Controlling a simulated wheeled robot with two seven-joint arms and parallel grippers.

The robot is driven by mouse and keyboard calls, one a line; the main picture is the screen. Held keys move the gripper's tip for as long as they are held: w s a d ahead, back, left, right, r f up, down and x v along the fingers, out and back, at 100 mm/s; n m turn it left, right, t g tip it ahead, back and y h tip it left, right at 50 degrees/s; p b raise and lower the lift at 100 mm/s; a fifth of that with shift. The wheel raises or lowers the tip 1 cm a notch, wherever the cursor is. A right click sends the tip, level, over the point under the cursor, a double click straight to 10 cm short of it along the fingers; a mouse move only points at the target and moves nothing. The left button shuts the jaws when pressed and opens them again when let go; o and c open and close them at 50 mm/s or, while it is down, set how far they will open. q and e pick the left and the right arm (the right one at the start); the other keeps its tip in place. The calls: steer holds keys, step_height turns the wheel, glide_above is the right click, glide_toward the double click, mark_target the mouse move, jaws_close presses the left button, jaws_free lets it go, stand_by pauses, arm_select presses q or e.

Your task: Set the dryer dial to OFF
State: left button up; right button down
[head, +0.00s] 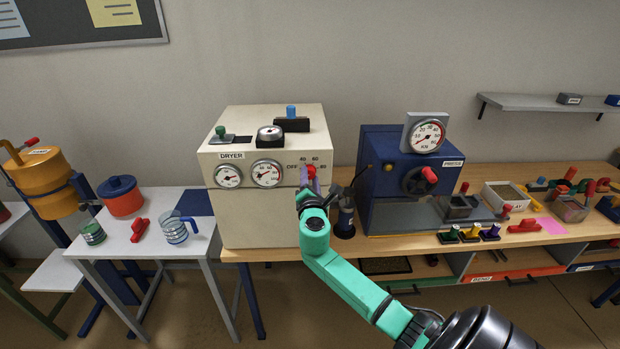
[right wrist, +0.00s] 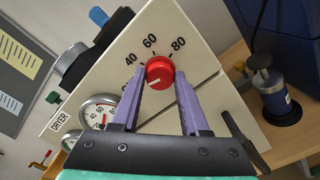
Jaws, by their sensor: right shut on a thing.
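The dryer (head: 260,215) is a cream box on the table, with two round gauges and a red dial (head: 311,171) on its front. My right gripper (head: 309,184) is at the dial, which also shows in the right wrist view (right wrist: 159,72). Its two purple fingers (right wrist: 162,84) are shut on the dial from both sides. A small pale mark on the dial faces lower left in the wrist view; the OFF label there is mostly hidden by a finger. My left gripper is out of view.
A dark blue press (head: 392,190) stands right of the dryer, with a dark cylindrical tool (head: 345,217) between them. A side table (head: 150,245) with a red pot (head: 122,197) is at left. Small blocks and a gauge sit on the dryer's top.

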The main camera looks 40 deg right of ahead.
steer(key=shift+r, duration=0.35)
steer(key=shift+c, duration=2.1)
jaws_free()
steer(key=shift+w+f, duration=0.1)
steer(key=shift+f, duration=0.15)
steer(key=b+v, duration=0.3)
steer(key=v, duration=1.1)
steer(key=shift+s+a+b, duration=0.15)
steer(key=shift+s+b, duration=0.05)
steer(key=shift+b, duration=0.15)
steer(key=shift+f, duration=0.1)
